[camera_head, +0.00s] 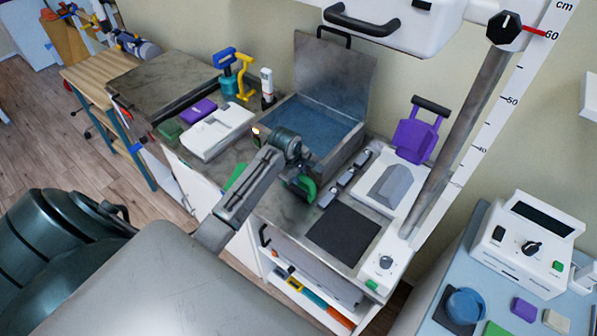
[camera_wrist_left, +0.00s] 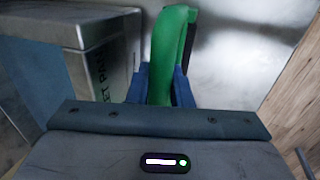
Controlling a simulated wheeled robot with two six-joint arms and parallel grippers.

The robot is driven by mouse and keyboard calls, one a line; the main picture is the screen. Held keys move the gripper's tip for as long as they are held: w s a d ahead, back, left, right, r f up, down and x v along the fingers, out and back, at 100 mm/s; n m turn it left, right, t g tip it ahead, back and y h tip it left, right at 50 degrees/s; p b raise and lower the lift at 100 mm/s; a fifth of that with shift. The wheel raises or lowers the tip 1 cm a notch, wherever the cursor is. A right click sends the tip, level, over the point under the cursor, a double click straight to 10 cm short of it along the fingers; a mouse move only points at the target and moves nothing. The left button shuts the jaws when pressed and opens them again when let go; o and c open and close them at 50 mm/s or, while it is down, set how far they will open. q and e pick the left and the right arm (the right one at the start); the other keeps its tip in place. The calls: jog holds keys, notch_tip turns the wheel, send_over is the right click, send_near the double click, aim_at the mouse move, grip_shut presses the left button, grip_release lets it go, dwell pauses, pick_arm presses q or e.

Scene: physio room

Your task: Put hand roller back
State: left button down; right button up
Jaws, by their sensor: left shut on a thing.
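My left gripper (camera_head: 300,178) reaches over the worktop (camera_head: 287,213), just in front of the open metal basin. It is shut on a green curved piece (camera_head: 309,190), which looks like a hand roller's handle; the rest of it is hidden. In the left wrist view, the green piece (camera_wrist_left: 172,58) stands between the two blue fingers (camera_wrist_left: 163,88). A blue hand roller (camera_head: 226,72) and a yellow one (camera_head: 245,79) stand upright at the back of the counter, left of the basin. My right gripper is not in view.
The metal basin (camera_head: 345,159) holds blue liquid and has a raised lid (camera_head: 334,75). A white device (camera_head: 218,131) lies left.

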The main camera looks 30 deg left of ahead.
pick_arm(q)
jog(key=shift+f, duration=0.15)
jog(key=c, duration=1.7)
grip_release()
jog(key=shift+f, duration=0.15)
jog(key=shift+c, duration=0.2)
jog(key=o, duration=0.4)
jog(key=shift+o, duration=0.2)
jog(key=b+v, duration=0.4)
jog(key=v, duration=0.8)
